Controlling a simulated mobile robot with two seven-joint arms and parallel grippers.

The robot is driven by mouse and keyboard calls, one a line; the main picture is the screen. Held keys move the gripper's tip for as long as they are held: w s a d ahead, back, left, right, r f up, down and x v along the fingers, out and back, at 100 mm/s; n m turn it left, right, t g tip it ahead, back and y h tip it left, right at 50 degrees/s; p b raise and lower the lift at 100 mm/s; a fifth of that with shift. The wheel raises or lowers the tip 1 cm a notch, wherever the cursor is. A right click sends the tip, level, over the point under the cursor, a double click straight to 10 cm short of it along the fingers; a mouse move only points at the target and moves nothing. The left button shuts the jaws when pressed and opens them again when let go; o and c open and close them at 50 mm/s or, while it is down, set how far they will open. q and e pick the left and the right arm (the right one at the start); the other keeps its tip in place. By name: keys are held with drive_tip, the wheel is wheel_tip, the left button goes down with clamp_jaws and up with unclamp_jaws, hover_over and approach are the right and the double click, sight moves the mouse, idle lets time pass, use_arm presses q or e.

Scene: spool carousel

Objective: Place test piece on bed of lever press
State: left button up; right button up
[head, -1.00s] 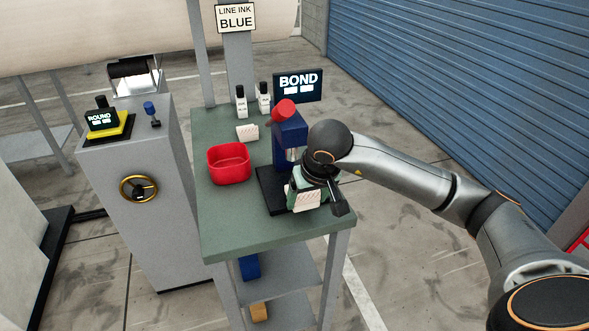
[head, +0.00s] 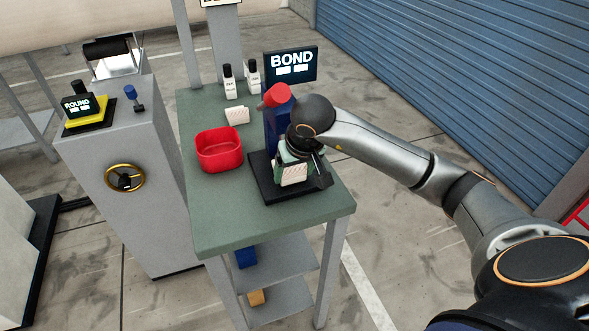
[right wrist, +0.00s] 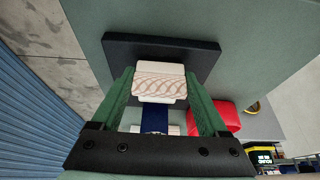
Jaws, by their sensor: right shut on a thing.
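The test piece is a pale block with fine curved lines on its face (head: 293,174). My right gripper (head: 296,166) is shut on it. In the right wrist view the test piece (right wrist: 160,86) sits between the two green fingers, over the black bed (right wrist: 115,52). The lever press has a blue column (head: 271,137), a red top (head: 277,95) and a black bed (head: 263,184). The gripper is in front of the column and hides part of it. I cannot tell whether the piece touches the bed. My left gripper is not in view.
The press stands on a green table (head: 220,215). A BOND screen (head: 291,66) stands at the back. The table's front left is clear.

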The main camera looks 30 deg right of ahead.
drive_tip(key=shift+f, duration=0.25)
drive_tip(key=o, duration=1.3)
drive_tip(key=shift+r, duration=0.1)
drive_tip(key=shift+r, duration=0.4)
drive_tip(key=v, duration=0.7)
